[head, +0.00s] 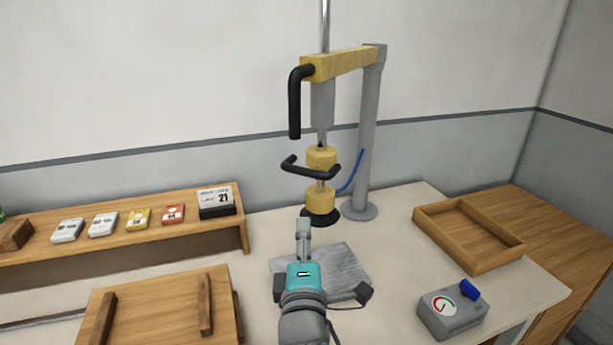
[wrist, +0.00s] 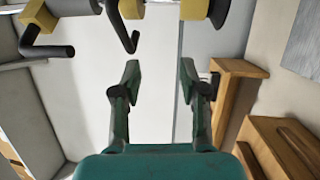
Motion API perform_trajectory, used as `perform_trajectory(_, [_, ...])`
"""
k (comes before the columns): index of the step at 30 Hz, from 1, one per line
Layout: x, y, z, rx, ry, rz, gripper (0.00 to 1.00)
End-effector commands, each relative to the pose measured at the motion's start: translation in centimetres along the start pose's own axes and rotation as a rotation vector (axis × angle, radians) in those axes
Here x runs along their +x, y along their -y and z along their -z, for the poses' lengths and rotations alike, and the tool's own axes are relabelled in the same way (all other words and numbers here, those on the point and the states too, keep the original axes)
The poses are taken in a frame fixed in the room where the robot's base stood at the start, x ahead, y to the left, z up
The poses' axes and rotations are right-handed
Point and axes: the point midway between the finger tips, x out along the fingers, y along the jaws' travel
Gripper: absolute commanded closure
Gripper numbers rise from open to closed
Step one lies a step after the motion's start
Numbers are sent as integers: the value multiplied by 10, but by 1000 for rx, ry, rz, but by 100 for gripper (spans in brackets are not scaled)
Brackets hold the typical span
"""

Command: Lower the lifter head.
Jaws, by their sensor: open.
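The lifter (head: 368,130) is a grey post with a yellow arm (head: 343,62) and a black crank handle (head: 294,105). Its head (head: 320,198) hangs on a vertical rod: two yellow drums, a black bent handle (head: 311,172) around them and a black disc at the bottom. I cannot tell whether the disc touches the table. My gripper (head: 303,228) is in front of and below the head, apart from it. In the wrist view my gripper (wrist: 160,78) is open and empty, with the yellow drums (wrist: 195,10) and the bent handle (wrist: 124,28) beyond it at the top.
A grey slab (head: 347,262) lies on the table under my gripper. A wooden tray (head: 425,223) and a grey gauge box (head: 452,314) are at the right. A wooden shelf (head: 120,265) with small boxes and a calendar, and a wooden board (head: 160,310), are at the left.

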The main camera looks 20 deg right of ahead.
Motion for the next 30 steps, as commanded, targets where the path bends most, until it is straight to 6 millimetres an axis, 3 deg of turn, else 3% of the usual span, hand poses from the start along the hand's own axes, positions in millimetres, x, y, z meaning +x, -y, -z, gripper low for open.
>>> perform_trajectory(3, [11, -32, 3, -35, 44, -21, 57])
perform_trajectory(9, [18, -56, 2, -67, 84, -29, 57])
perform_trajectory(14, [29, -58, 1, -72, 91, -29, 57])
perform_trajectory(30, [113, -61, -6, -71, 89, -30, 57])
